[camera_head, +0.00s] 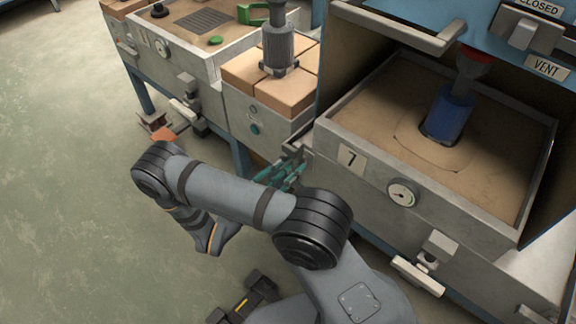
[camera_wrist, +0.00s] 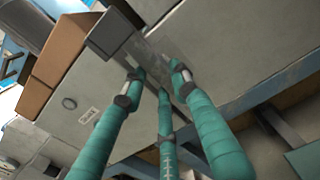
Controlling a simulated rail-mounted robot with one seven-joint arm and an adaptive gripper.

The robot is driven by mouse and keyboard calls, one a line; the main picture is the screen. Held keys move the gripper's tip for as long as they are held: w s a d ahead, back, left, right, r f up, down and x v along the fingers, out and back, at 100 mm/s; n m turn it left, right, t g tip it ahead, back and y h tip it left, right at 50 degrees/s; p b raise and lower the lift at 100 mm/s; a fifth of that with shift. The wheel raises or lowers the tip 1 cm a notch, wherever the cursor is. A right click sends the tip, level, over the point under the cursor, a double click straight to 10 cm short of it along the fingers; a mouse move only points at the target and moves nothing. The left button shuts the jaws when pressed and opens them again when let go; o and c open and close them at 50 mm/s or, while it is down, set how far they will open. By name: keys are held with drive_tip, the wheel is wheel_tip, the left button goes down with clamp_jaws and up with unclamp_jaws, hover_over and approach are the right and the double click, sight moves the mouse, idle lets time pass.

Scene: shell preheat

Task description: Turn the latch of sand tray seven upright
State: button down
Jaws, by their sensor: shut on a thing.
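Sand tray seven (camera_head: 330,145) is a grey metal box of sand with a "7" plate (camera_head: 351,158) and a round gauge on its front. A grey metal latch piece (camera_head: 294,146) shows at its left side, partly hidden by my fingers. My gripper (camera_head: 284,172) has teal fingers and is at this left side. In the wrist view, my gripper (camera_wrist: 160,78) is shut on the grey latch (camera_wrist: 112,36), whose block end sticks out to the upper left past the fingertips. Its exact tilt is hard to tell.
A blue tool (camera_head: 448,115) stands in the sand. A pale bar fitting (camera_head: 418,275) sits low on the front. Left of the tray are tan blocks (camera_head: 250,75) under a grey cylinder (camera_head: 279,45) and another sand tray (camera_head: 180,55). Open floor (camera_head: 70,200) lies at left.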

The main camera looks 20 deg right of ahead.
drive_tip(key=c, duration=1.4)
unclamp_jaws()
drive_tip(key=shift+o, duration=0.3)
drive_tip(key=v, duration=1.2)
drive_tip(key=x, duration=1.2)
